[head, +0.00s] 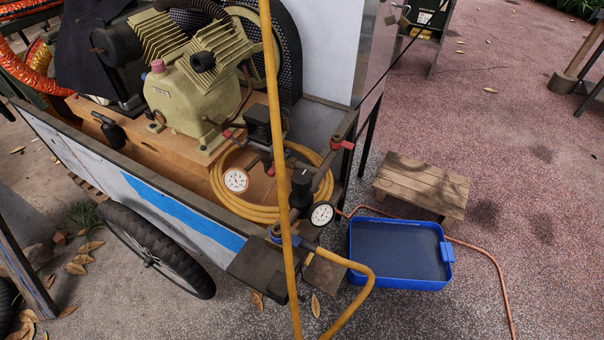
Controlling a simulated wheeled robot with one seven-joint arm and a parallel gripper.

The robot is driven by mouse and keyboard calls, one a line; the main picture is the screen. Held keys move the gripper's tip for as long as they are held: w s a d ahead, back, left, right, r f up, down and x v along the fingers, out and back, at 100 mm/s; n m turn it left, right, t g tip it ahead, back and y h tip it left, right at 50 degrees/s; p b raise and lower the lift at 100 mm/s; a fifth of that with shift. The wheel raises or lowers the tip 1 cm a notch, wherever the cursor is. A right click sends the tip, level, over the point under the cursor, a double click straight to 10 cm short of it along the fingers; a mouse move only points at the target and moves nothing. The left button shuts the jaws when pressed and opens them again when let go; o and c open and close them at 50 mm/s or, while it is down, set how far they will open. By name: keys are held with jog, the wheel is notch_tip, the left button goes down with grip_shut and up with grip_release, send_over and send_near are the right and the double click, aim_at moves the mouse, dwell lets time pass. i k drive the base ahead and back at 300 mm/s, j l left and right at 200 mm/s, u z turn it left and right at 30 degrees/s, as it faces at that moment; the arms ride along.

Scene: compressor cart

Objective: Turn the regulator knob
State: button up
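The compressor cart (110,160) fills the left and middle of the head view. Near its front right corner, a black knob-like part (301,182), apparently the regulator knob, stands upright above the fittings. A small round gauge (321,214) sits just to its lower right. Any marking on the knob is too small to read. My gripper is not in view.
A second gauge (236,180) and coiled yellow hose (240,208) lie in the cart beside the compressor (195,90). A red-handled valve (341,144) sticks out at right. A blue tray (400,284) and wooden step (420,178) stand on the ground, with open paving beyond.

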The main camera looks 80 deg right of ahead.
aim_at(301, 180)
jog(key=z, duration=0.4)
jog(key=l+z, duration=0.1)
jog(key=z, duration=0.65)
jog(key=l+z, duration=0.1)
jog(key=z, duration=0.3)
jog(key=i, duration=0.05)
